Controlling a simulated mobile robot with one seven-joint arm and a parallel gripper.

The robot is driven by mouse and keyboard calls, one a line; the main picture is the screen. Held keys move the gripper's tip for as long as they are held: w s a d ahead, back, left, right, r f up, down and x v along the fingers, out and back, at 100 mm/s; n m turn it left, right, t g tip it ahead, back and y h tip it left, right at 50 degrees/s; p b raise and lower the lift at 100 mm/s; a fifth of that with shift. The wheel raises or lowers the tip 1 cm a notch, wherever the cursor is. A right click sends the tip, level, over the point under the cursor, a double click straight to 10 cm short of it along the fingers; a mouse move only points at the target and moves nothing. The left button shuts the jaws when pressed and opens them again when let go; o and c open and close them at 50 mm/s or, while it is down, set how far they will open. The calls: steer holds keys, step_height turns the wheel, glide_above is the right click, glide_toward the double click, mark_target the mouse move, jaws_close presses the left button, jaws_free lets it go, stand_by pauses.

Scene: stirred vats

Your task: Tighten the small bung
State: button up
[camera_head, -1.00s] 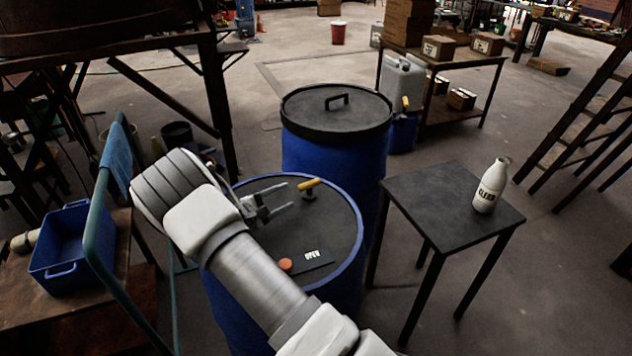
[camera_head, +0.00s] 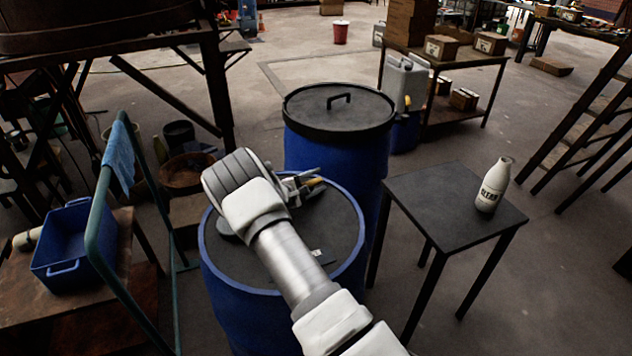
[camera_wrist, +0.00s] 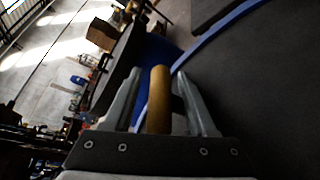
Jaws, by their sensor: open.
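A blue drum (camera_head: 228,290) with a dark grey lid (camera_head: 335,228) stands below my arm. A short yellow handle (camera_head: 314,182) sits on the lid's far side; I cannot tell whether it belongs to the small bung. My gripper (camera_head: 303,184) is open over the far part of the lid, at this handle. In the wrist view the yellow handle (camera_wrist: 159,105) lies lengthwise between the two open fingers, with a gap visible on its right side. What the handle is fixed to is hidden. The orange cap seen earlier on the lid is hidden behind my arm.
A second blue drum (camera_head: 333,150) with a handled black lid (camera_head: 345,112) stands just behind. A dark small table (camera_head: 440,205) with a white bottle (camera_head: 494,185) is at right.

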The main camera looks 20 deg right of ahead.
steer(key=shift+c, duration=0.4)
jaws_close()
steer(key=shift+f, duration=0.1)
steer(key=shift+f+m+g+b, duration=0.2)
steer(key=shift+m+g+b, duration=0.25)
steer(key=shift+b, duration=0.75)
steer(key=shift+s+r+m+g+h+b, duration=0.2)
steer(key=shift+m+g+h+b, duration=0.3)
steer(key=shift+g+b, duration=0.45)
steer(key=shift+r, duration=0.1)
steer(key=shift+o, duration=0.4)
jaws_free()
